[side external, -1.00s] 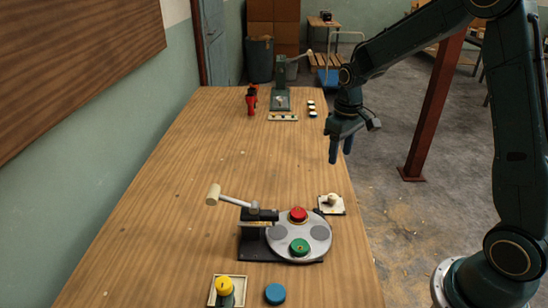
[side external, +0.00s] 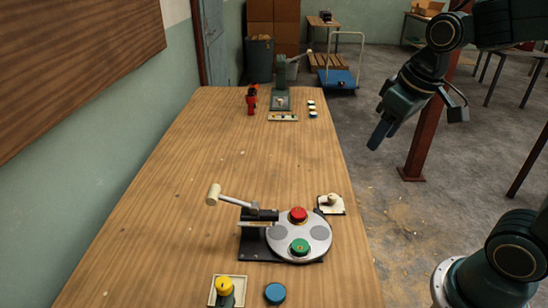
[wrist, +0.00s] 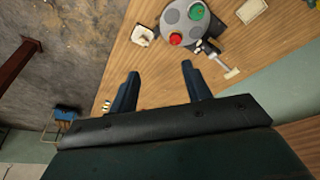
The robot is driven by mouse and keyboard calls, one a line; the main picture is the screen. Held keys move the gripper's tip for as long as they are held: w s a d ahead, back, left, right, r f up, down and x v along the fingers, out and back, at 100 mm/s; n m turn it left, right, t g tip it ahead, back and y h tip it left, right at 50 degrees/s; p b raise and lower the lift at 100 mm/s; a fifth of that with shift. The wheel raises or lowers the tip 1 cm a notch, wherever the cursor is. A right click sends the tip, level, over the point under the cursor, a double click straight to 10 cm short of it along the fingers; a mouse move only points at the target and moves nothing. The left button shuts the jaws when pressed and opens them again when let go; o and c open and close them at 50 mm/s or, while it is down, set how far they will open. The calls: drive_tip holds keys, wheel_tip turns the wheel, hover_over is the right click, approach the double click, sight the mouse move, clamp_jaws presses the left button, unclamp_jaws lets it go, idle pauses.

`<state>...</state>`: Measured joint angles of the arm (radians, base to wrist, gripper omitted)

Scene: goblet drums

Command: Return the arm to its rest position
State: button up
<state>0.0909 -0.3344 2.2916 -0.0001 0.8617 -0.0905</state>
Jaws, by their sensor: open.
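My gripper (side external: 379,134) is in the air beyond the right edge of the table, over the grey floor. In the wrist view my gripper (wrist: 158,78) shows two dark fingers apart with nothing between them. The wooden table (side external: 190,170) lies to the left of my gripper in the side view. On it stands a device with a round grey plate (side external: 317,232) bearing a red drum-like piece (side external: 298,214) and a green one (side external: 300,246). The plate (wrist: 172,17) also shows at the top of the wrist view. My gripper touches none of these.
A pale-handled lever (side external: 214,194) sticks up left of the plate. A small tray with a cream piece (side external: 331,200), a yellow piece (side external: 225,286) and a blue disc (side external: 275,293) lie near. A green press (side external: 281,90) and a red figure (side external: 251,100) stand far back. A rust-coloured post (side external: 423,140) rises behind my gripper.

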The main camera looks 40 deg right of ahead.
drive_tip(key=s+a+t, duration=0.2)
drive_tip(key=s, duration=0.7)
drive_tip(key=shift+a+r, duration=0.25)
drive_tip(key=shift+r, duration=0.2)
drive_tip(key=shift+s, duration=0.1)
idle(0.4)
